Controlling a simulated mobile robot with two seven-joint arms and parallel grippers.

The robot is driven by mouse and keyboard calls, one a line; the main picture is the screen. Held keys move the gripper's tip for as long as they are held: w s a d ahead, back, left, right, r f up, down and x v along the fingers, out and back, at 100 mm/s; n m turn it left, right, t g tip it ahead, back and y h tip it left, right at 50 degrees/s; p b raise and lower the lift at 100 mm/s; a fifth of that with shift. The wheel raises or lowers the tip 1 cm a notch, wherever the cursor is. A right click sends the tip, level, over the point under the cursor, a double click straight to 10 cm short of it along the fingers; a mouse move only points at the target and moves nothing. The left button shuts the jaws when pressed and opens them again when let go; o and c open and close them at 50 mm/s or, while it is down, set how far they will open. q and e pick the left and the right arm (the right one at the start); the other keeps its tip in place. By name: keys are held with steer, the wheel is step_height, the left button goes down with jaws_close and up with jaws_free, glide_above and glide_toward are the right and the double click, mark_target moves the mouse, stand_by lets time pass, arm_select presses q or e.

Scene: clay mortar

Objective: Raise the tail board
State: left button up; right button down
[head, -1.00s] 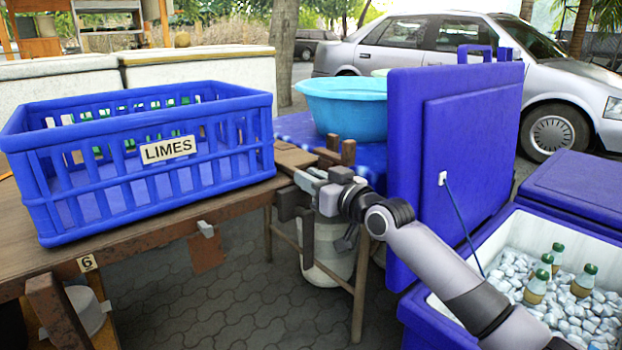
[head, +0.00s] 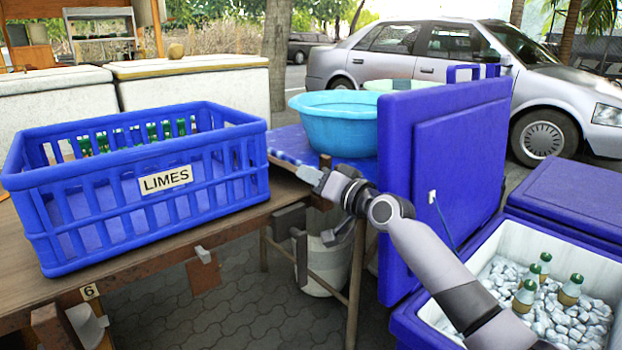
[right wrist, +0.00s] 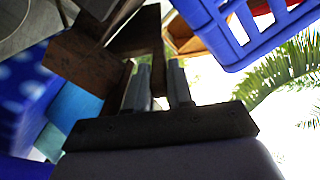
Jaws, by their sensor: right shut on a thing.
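The tail board (head: 284,166) is a brown wooden piece at the right end of the wooden table. In the head view it shows as a thin, nearly edge-on strip. My right gripper (head: 312,178) is at its right side and shut on it. In the right wrist view the two grey fingers (right wrist: 158,88) stand on either side of dark brown wood (right wrist: 135,38). The fingers hide part of the grip. The exact tilt of the board is hard to tell. My left gripper is in neither view.
A blue LIMES crate (head: 150,215) with green bottles stands on the wooden table (head: 150,262), close left of the board. A turquoise basin (head: 340,120) stands behind. A blue cooler (head: 470,250) with ice and bottles, its lid (head: 445,170) upright, is close to my right arm.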

steer(key=shift+d+r, duration=0.2)
